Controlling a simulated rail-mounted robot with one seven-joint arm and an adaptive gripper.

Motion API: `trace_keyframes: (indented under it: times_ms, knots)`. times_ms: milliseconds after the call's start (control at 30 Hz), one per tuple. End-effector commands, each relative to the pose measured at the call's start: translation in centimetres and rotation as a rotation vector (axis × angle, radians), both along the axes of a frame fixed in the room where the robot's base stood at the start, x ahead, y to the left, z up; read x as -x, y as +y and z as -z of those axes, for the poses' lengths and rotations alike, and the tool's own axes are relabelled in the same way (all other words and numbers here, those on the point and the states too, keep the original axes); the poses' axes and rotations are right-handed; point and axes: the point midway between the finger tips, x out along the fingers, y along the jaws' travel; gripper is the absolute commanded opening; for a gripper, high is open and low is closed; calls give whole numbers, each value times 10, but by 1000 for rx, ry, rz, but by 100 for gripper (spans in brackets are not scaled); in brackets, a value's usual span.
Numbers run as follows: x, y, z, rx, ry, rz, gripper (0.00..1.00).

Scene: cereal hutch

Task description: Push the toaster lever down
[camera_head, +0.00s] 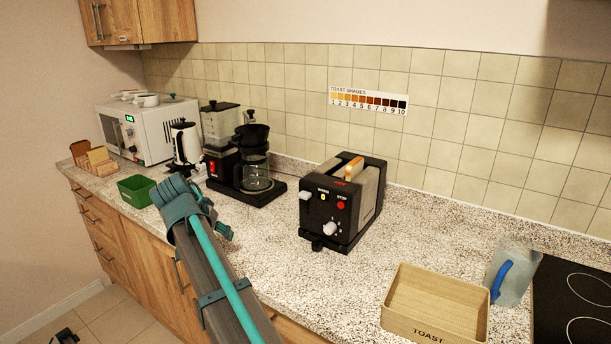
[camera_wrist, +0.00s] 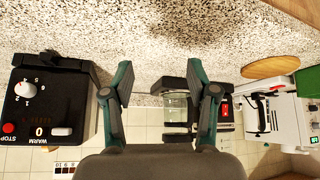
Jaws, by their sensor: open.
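The black toaster (camera_head: 345,205) stands on the counter in the middle of the head view. A slice of toast (camera_head: 354,169) shows in its top slot. Its front has a white dial (camera_head: 331,228), a red button, a pale tab (camera_head: 306,196) at the upper left and a black tab (camera_head: 318,244) low down. I cannot tell for sure which tab is the lever. In the wrist view the toaster (camera_wrist: 50,105) appears upside down at the left. My gripper (camera_wrist: 160,84) is open and empty, to the left of the toaster in the head view and apart from it.
A green bin (camera_head: 137,191) sits near the front edge. A wooden toast tray (camera_head: 436,300) and a pitcher (camera_head: 513,275) stand at the right. The counter before the toaster is clear.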

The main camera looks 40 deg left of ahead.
Motion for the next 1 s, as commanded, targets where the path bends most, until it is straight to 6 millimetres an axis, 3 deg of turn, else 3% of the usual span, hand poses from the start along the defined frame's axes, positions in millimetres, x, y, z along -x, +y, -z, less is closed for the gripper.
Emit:
trace_keyframes:
  times_ms: [33,300,500,600,733,1000]
  knots:
    - [-25,-5,-28,11,42,41,58]
    - [-143,-67,-125,83,355,246,58]
    - [-197,-110,-177,108,527,325,58]
    - [-209,-122,-188,113,572,340,58]
    - [-214,-129,-188,118,595,347,58]
    - [-212,-131,-155,119,595,346,58]
